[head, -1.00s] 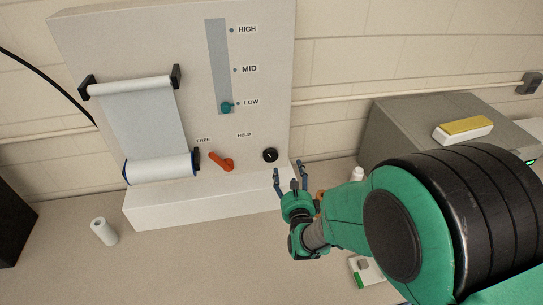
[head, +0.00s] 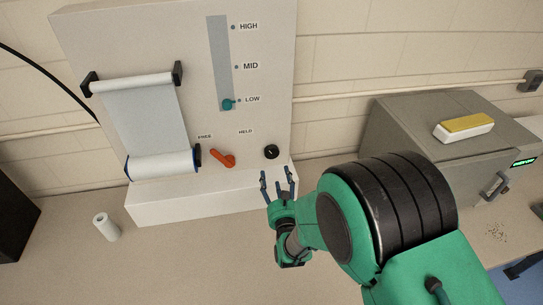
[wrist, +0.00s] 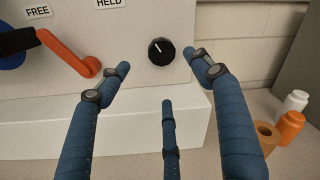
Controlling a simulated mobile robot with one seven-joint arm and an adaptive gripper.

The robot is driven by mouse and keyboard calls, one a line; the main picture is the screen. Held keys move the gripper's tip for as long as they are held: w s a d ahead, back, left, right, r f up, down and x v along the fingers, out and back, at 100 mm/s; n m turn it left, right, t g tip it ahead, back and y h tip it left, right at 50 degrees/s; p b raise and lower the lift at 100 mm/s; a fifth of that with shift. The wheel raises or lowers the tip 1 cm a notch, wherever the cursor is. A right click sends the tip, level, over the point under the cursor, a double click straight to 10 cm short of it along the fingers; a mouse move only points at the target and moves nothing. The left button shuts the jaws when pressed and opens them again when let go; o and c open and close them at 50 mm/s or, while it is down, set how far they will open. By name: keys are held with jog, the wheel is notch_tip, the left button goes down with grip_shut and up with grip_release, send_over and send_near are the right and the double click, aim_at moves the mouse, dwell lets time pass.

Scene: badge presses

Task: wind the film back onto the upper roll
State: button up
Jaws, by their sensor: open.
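The panel carries an upper roll (head: 132,85) and a fuller lower roll (head: 161,165). A sheet of pale film (head: 143,117) runs between them. An orange lever (head: 223,158) sits between the labels FREE and HELD; its handle slants down to the right, and it also shows in the wrist view (wrist: 68,53). A black knob (head: 271,152) is to its right, and in the wrist view (wrist: 161,51) it lies ahead between my fingers. My gripper (head: 278,178) is open and empty, below the knob and apart from it. A teal slider (head: 228,104) stands at LOW.
A white ledge (head: 210,195) juts out below the panel. A small white roll (head: 106,227) stands on the table at left. A grey box (head: 420,135) with a yellow-topped block (head: 464,127) is at right. Bottles, one orange (wrist: 290,126), stand right of my fingers.

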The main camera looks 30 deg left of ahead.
aim_at(271, 154)
jog(key=x, duration=1.2)
jog(key=shift+w+a+b, duration=0.2)
jog(key=shift+b, duration=0.15)
jog(key=c, duration=1.1)
